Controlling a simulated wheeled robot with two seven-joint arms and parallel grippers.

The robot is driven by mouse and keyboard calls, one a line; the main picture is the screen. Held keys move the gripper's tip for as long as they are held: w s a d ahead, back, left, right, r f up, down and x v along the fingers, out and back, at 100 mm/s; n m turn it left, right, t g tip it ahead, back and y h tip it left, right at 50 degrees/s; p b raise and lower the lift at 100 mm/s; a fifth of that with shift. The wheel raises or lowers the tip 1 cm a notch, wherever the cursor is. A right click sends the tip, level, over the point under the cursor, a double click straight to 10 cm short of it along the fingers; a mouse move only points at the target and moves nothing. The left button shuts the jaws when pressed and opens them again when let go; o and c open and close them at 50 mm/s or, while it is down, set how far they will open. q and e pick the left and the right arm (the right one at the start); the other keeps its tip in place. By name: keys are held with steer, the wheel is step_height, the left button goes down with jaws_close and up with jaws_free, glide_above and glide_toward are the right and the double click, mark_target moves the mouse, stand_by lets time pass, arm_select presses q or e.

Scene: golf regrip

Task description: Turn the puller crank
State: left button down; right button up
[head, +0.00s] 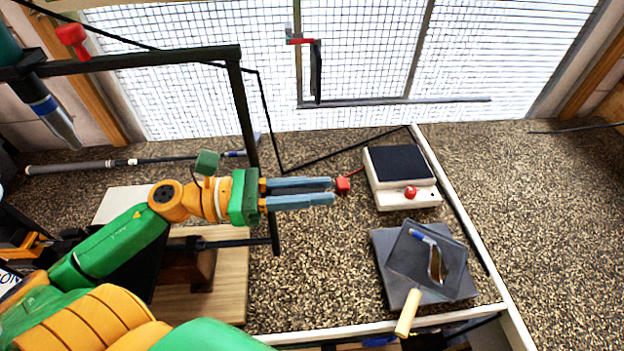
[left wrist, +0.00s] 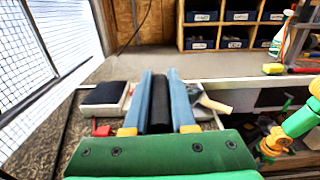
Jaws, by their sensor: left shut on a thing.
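My left gripper (head: 298,193) reaches in from the left above the speckled bench, with its blue fingers pointing right. In the left wrist view, the fingers are closed along both sides of a dark cylindrical piece (left wrist: 160,100). I cannot tell for certain whether this piece is the puller crank's handle, since the fingers mostly hide it in the head view. A red block (head: 343,185) sits just beyond the fingertips. A black bar frame (head: 243,110) stands beside the gripper. My right gripper does not show; part of my right arm appears at the right of the left wrist view.
A white device with a dark top (head: 398,165) and a red button lies to the right. Below it are a grey pad (head: 460,285) and a wooden-handled tool (head: 408,312). A club shaft (head: 80,167) lies at the left. The bench's far right is clear.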

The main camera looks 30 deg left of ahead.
arm_select(q)
steer(key=shift+s+d, duration=0.3)
steer(key=shift+s, duration=0.1)
steer(key=c, duration=0.8)
jaws_free()
steer(key=shift+o, duration=0.2)
steer(key=b+v, duration=0.2)
steer(key=v, duration=0.4)
steer(key=shift+s+a+f, duration=0.1)
steer(key=shift+a, duration=0.15)
steer(key=shift+s+a, duration=0.2)
steer(key=shift+a, duration=0.05)
